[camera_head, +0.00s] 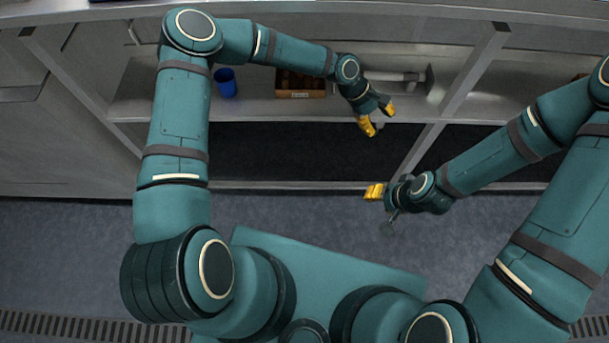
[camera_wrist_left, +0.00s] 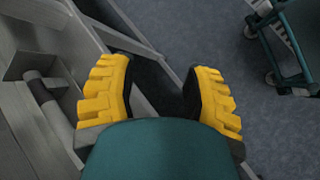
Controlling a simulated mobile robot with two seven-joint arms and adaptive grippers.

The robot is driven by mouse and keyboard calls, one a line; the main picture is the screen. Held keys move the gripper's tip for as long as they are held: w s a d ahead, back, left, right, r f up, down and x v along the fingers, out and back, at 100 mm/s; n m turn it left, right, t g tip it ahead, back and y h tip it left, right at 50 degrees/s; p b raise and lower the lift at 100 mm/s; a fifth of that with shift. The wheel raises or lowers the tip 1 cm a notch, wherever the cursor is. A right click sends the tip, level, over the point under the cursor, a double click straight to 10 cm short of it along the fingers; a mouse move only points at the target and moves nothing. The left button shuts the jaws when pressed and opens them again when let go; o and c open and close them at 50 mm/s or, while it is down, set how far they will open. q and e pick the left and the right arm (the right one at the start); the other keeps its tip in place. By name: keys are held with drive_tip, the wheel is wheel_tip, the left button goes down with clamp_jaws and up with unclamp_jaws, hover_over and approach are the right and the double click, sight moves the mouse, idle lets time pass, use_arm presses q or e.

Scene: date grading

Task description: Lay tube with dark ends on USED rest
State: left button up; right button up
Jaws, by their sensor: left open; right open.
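A pale grey tube (camera_head: 393,76) lies on the shelf behind my left forearm, by a grey upright plate. Part of a grey tube with a dark end (camera_wrist_left: 33,77) shows at the left edge of the left wrist view. Its other end is hidden or too small to tell. No USED label is readable. My left gripper (camera_head: 377,117) is open and empty at the shelf's front edge, below and apart from the tube. It also shows open in the left wrist view (camera_wrist_left: 160,75). My right gripper (camera_head: 375,191) is open over the floor, in front of the shelf unit.
A blue cup (camera_head: 226,83) and a brown box (camera_head: 301,94) with a small unreadable label stand on the shelf left of the tube. A slanted grey post (camera_head: 462,80) divides the shelf at the right. In the left wrist view, a wheeled cart-like base (camera_wrist_left: 285,45) shows at the upper right.

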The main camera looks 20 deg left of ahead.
use_arm(q)
drive_tip(key=s+a+f+m, duration=0.1)
drive_tip(key=s+f+m, duration=0.15)
drive_tip(key=s, duration=0.45)
drive_tip(key=s+a+f+m, duration=0.1)
drive_tip(key=s+m, duration=0.2)
drive_tip(key=s, duration=0.4)
drive_tip(key=s+a+m+t+y, duration=0.1)
drive_tip(key=s+a+y, duration=0.1)
drive_tip(key=a, duration=0.4)
drive_tip(key=s+a+f+m+t+y, duration=0.1)
drive_tip(key=s+a+y, duration=0.1)
drive_tip(key=s+a, duration=0.2)
drive_tip(key=a, duration=0.3)
drive_tip(key=shift+s+m, duration=0.35)
drive_tip(key=shift+s, duration=0.05)
drive_tip(key=shift+f, duration=0.1)
drive_tip(key=shift+s+f, duration=0.1)
drive_tip(key=shift+f, duration=0.15)
